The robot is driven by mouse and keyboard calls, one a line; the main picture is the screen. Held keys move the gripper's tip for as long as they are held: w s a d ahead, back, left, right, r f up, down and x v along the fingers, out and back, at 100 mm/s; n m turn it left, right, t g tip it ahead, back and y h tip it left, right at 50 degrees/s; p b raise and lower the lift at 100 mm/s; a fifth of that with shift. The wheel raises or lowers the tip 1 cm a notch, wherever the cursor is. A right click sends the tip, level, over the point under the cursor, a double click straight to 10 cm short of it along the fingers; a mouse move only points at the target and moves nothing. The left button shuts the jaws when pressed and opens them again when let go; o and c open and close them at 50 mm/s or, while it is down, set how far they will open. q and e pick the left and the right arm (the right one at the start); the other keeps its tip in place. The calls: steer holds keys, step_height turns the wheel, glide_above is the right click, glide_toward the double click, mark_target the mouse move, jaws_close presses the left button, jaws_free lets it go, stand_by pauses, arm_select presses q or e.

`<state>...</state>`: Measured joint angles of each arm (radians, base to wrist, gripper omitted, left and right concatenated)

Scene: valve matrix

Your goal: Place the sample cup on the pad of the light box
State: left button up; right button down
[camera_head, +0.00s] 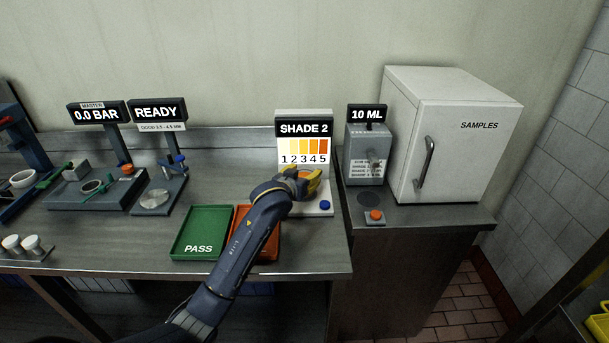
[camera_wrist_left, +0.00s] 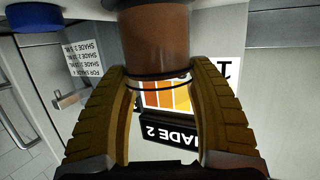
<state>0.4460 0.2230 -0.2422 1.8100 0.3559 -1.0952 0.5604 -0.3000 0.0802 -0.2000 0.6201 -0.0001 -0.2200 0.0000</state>
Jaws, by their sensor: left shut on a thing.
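My left gripper (camera_head: 305,182) is at the light box (camera_head: 305,116), just in front of its "SHADE 2" panel with the 1–5 colour scale. In the left wrist view, the ridged yellow fingers (camera_wrist_left: 157,85) are shut on the sample cup (camera_wrist_left: 154,42), which looks brown. The gripper mostly hides the cup in the head view. The light box's white base (camera_head: 320,213) shows in front of and to the right of the gripper, with a blue button (camera_head: 325,206) on it. The pad is hidden, so I cannot tell whether the cup touches it. My right gripper is not in view.
A green PASS tray (camera_head: 203,225) and an orange tray (camera_head: 266,247), partly behind my left arm, lie in front. The 10 ML dispenser (camera_head: 367,155), a red-orange button (camera_head: 375,215) and the SAMPLES cabinet (camera_head: 465,150) stand to the right. White cups (camera_head: 12,242) stand far left.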

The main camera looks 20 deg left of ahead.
arm_select(q)
steer(key=shift+f, duration=0.15)
steer(key=o, duration=1.5)
steer(key=shift+s+r, duration=0.1)
steer(key=shift+r, duration=0.1)
steer(key=v, duration=1.1)
steer(key=shift+s+r, duration=0.1)
steer(key=shift+s, duration=0.25)
